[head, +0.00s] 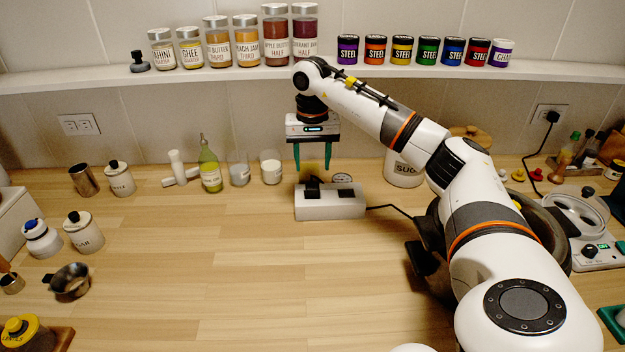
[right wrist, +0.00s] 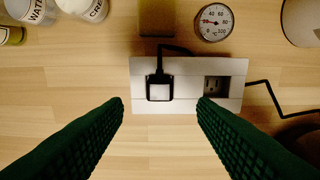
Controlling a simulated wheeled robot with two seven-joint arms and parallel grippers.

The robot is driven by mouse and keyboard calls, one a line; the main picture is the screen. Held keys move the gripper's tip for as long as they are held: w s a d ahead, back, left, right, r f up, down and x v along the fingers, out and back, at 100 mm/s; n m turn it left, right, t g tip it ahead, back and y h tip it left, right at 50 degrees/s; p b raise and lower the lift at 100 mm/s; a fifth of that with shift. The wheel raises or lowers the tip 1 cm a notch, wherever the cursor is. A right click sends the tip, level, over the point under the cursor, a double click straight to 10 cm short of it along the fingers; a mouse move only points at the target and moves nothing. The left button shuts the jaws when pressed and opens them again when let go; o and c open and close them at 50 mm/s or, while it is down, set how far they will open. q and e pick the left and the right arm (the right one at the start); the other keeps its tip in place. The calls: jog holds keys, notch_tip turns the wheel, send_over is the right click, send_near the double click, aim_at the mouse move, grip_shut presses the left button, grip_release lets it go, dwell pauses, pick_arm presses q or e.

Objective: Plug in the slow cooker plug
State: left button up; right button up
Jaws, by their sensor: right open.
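A white power strip (head: 330,205) lies on the wooden counter below the back wall. A black plug (head: 312,188) with a pale square top stands in its left socket; it also shows in the right wrist view (right wrist: 159,88). The right socket (right wrist: 215,87) shows bare slots. My right gripper (head: 312,165) is open and empty, pointing down above the strip, with its green fingers apart on either side of the plug in the right wrist view. I cannot tell which appliance the plug belongs to. My left gripper is not in view.
Glass jars (head: 240,174) and a green bottle (head: 209,170) stand left of the strip. A round dial gauge (right wrist: 214,22) lies behind it. A shelf (head: 230,74) with jars runs above. A black cord (head: 390,208) leaves the strip rightward. The counter's front middle is clear.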

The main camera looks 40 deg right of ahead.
aim_at(312, 186)
jog(key=shift+r, duration=2.4)
